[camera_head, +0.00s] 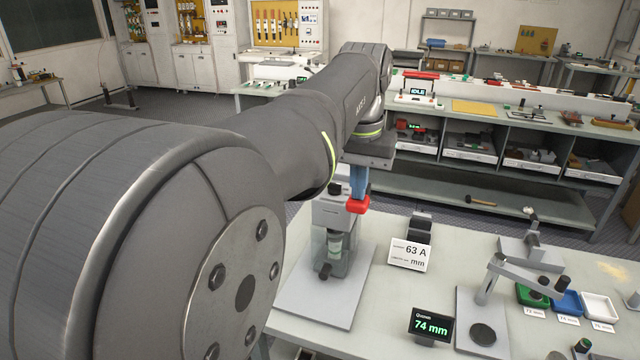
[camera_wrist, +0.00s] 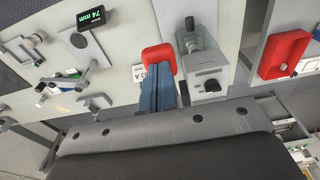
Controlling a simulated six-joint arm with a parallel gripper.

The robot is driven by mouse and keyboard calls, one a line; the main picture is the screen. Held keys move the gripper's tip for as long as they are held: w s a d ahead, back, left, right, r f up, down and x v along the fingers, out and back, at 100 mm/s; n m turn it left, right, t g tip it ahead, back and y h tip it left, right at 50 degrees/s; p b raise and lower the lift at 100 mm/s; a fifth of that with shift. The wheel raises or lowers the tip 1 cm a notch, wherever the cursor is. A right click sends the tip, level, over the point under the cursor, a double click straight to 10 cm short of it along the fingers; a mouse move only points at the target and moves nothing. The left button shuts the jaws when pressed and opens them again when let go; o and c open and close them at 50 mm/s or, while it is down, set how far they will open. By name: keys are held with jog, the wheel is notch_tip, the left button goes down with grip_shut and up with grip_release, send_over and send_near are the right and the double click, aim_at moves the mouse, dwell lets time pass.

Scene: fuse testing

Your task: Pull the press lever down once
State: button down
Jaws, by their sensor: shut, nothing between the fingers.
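The press (camera_head: 331,215) stands on a pale base plate (camera_head: 325,300) at the left of the near bench. Its grey head also shows in the wrist view (camera_wrist: 208,68), right of my fingers. My gripper (camera_head: 358,188) points down beside the press head, its blue fingers shut together. A red block (camera_head: 357,205), wider than the fingers, sits at their lower ends; it also shows in the wrist view (camera_wrist: 158,58). It looks like the lever's grip, but I cannot tell whether it is fixed to the press or touched by the fingers. The lever's arm is not visible.
Right of the press are a "63 A" card (camera_head: 410,254), a display reading 74 mm (camera_head: 431,326), a fixture with an arm (camera_head: 490,310), and green (camera_head: 532,297), blue and white trays. Bare bench lies between the press and display. A shelved bench stands behind.

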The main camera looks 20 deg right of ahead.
dwell(0.3)
notch_tip(320, 180, down, 12)
jog(key=s+a, duration=0.2)
jog(key=shift+f, duration=0.2)
dwell(2.1)
jog(key=shift+d+r, duration=0.1)
jog(key=shift+w+d+r, duration=0.3)
jog(key=shift+r, duration=1.55)
jog(key=shift+w+d+r, duration=0.25)
jog(key=shift+w+r, duration=0.05)
jog(key=shift+r, duration=1.5)
jog(key=shift+w+d+r, duration=0.3)
jog(key=shift+r, duration=1.55)
jog(key=shift+w+d+r, duration=0.1)
jog(key=shift+r, duration=0.5)
notch_tip(320, 180, up, 7)
jog(key=shift+w+d, duration=0.35)
